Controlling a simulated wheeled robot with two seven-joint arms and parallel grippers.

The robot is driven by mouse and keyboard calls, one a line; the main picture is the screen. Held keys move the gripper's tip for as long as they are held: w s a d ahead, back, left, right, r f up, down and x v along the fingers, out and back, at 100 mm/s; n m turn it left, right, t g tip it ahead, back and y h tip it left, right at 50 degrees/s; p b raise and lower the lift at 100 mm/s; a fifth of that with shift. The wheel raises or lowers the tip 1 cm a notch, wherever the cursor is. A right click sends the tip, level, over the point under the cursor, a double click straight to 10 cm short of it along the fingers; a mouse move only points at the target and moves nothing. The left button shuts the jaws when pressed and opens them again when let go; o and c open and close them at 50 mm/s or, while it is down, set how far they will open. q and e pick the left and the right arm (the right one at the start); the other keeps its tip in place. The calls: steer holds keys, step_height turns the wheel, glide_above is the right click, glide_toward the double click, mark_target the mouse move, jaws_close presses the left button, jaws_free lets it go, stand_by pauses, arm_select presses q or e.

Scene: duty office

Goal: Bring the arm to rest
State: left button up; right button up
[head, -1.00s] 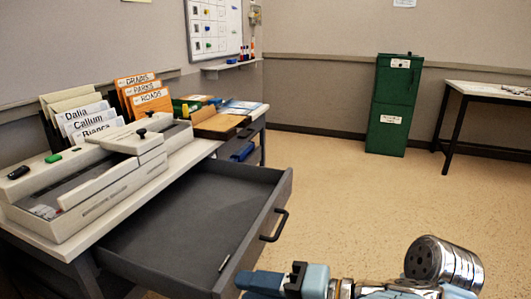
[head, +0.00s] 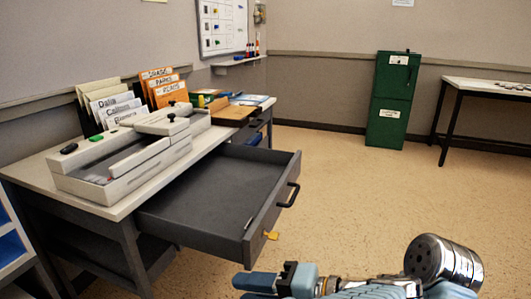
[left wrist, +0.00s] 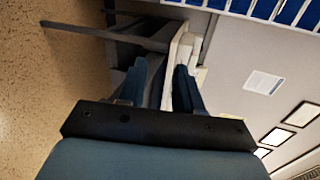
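My right gripper (head: 262,283) shows at the bottom of the head view, its arm coming in from the right. Its blue finger points left over the floor, apart from the desk. The frame edge cuts it off, so whether it is open cannot be told. My left gripper is out of the head view. In the left wrist view the left gripper (left wrist: 164,70) has its two blue fingers apart with nothing between them. Beyond them are a white edge and dark furniture.
Trays and folders (head: 160,88) stand on the desk. A green cabinet (head: 390,100) and a table (head: 485,88) stand at the back. Floor between is clear.

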arm_select(q)
steer(key=w+a+f+m+g+h, duration=0.1)
steer(key=w+a+f+g+h, duration=0.15)
steer(key=f, duration=1.05)
steer(key=w+a+f+m+g+h, duration=0.1)
steer(key=a+f+m+g+h, duration=0.2)
steer(key=f, duration=1)
steer(key=s+a+f+n+h, duration=0.1)
steer(key=s+f+n+h, duration=0.2)
steer(key=f, duration=0.7)
steer(key=s+a+f+n+t+h, duration=0.1)
steer(key=s+a+f+n+h, duration=0.1)
steer(key=f+n+h, duration=0.5)
step_height(320, 180, down, 4)
steer(key=h, duration=0.2)
steer(key=shift+s+a+r+h, duration=0.15)
steer(key=shift+s+a+h, duration=0.05)
steer(key=shift+s+h, duration=0.2)
